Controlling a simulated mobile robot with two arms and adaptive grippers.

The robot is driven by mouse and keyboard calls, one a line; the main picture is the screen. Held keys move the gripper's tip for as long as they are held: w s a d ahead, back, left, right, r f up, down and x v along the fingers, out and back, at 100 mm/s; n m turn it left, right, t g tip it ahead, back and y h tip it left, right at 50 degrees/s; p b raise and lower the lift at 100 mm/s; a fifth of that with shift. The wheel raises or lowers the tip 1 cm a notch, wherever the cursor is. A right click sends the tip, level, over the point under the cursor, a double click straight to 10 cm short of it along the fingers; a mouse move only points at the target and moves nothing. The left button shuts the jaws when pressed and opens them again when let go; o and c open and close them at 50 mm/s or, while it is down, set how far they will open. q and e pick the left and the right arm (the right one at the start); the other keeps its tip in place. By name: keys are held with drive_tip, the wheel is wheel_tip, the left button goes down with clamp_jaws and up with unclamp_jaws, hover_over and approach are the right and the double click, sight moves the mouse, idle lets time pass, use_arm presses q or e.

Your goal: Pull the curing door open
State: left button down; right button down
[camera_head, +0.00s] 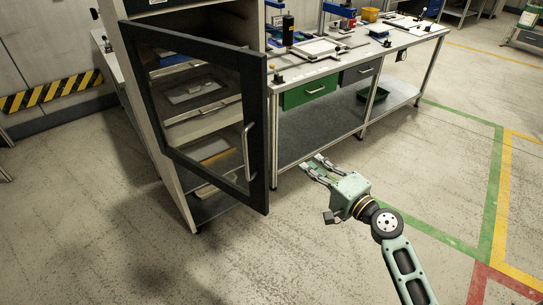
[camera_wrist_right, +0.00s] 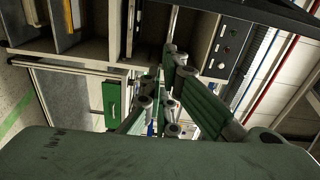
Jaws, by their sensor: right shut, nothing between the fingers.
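The curing door (camera_head: 262,130) is a dark-framed glazed door on the tall cabinet at the left in the head view. It stands swung out from the cabinet, so the shelves show behind it and through its pane. Its pale vertical handle (camera_head: 247,150) is near the free edge. My right gripper (camera_head: 313,168) is to the right of the door's free edge, apart from the handle, shut and empty. In the right wrist view its fingers (camera_wrist_right: 158,110) show with nothing between them. My left gripper is not in view.
A workbench (camera_head: 345,62) with a green drawer (camera_head: 309,90) and a lower shelf (camera_head: 325,125) stands right of the cabinet, behind my right gripper. A striped barrier (camera_head: 50,93) is at the far left. The floor in front of the door is clear.

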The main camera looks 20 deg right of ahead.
drive_tip(key=p+x, duration=0.3)
drive_tip(key=x, duration=0.7)
drive_tip(key=s+a+p, duration=0.2)
drive_tip(key=a, duration=0.1)
drive_tip(key=shift+s+r, duration=0.25)
drive_tip(key=shift+r, duration=0.15)
drive_tip(key=shift+w+d+f, duration=0.1)
drive_tip(key=shift+m, duration=0.3)
